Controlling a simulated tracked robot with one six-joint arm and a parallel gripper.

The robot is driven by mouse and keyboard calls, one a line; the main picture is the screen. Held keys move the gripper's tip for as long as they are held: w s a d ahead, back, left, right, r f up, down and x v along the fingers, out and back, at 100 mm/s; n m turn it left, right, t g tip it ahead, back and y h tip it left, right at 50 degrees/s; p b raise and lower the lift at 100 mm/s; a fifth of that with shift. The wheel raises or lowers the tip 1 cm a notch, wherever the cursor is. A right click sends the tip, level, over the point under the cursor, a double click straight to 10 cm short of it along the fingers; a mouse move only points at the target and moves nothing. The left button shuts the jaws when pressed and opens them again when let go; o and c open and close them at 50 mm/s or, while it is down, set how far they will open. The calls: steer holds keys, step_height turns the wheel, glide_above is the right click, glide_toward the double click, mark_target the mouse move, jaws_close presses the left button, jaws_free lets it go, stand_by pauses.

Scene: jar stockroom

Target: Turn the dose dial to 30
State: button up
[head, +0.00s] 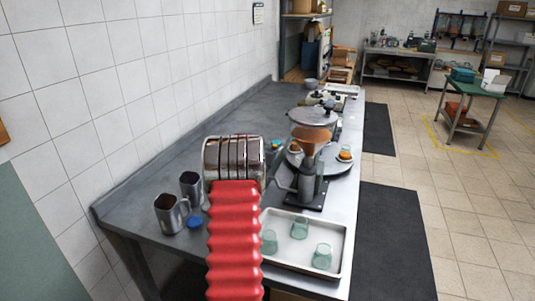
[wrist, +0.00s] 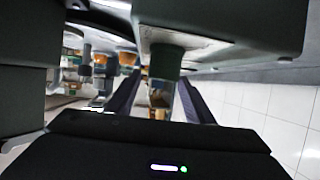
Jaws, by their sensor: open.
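A coffee grinder (head: 307,183) with a brown cone-shaped hopper (head: 310,139) stands on the counter, just right of the ribbed metal end of my arm. I cannot make out a dose dial or its numbers in either view. My gripper (wrist: 162,76) is open, with its two dark fingers reaching forward in the wrist view. A grey-green post (wrist: 166,62) under a wide grey body (wrist: 222,24) is close in front of the fingers; I cannot tell whether they touch it. In the head view my arm hides the fingers.
A steel tray (head: 337,263) with green glasses stands at the near right of the counter (head: 135,226). Two steel mugs (head: 171,213) and a blue lid are at left. Round dark platforms are behind the grinder, and a tiled wall closes the left.

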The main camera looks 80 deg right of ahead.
steer(key=shift+x, duration=2.25)
steer(key=shift+c, duration=0.2)
